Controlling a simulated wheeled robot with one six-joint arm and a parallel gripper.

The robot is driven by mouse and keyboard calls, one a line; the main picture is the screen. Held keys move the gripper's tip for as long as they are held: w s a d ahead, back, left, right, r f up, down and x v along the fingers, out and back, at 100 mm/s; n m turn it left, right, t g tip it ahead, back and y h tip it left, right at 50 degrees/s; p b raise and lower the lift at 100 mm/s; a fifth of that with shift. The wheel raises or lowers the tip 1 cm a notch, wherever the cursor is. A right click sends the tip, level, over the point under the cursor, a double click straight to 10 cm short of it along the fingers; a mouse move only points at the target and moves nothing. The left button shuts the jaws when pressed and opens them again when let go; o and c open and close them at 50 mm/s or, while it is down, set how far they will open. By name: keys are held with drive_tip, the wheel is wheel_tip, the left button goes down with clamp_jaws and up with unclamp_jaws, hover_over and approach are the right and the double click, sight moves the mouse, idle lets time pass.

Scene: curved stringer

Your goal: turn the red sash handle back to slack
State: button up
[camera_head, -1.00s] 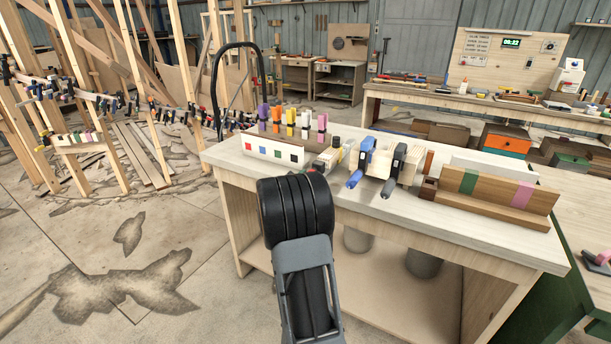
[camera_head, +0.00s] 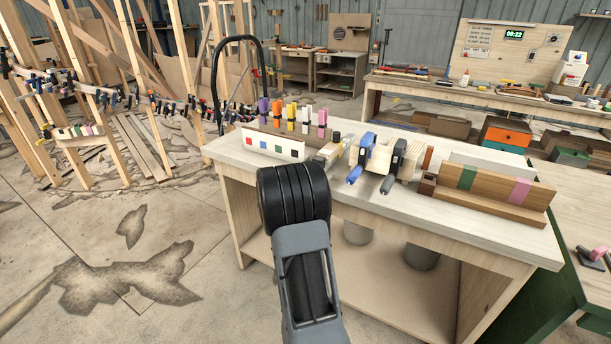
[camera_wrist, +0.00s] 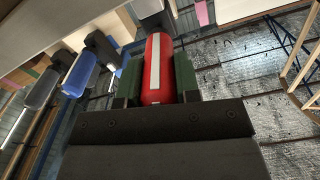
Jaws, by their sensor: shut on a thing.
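The red sash handle (camera_wrist: 157,70), with a white stripe along it, shows in the wrist view between the two green finger pads of my gripper (camera_wrist: 157,85). The pads touch it on both sides, so my gripper is shut on it. The handle's far end runs up to a dark clamp part (camera_wrist: 150,10). In the head view my own arm hides the red handle and my fingertips. A clamp with a blue handle (camera_head: 355,174) and one with a dark grey handle (camera_head: 388,183) stand to the right on the bench; both handles also show left in the wrist view.
The bench (camera_head: 450,222) carries a white block with coloured squares (camera_head: 272,144), several coloured clamps standing behind it, and a wooden piece with green and pink bands (camera_head: 490,185) at right. The blue handle (camera_wrist: 80,75) is close beside my gripper. Floor is open at left.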

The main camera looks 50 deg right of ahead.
drive_tip(key=o, duration=0.9)
drive_tip(key=b+v, duration=0.1)
drive_tip(key=v, duration=1.2)
drive_tip(key=shift+s+a+f, duration=0.1)
drive_tip(key=shift+a, duration=0.3)
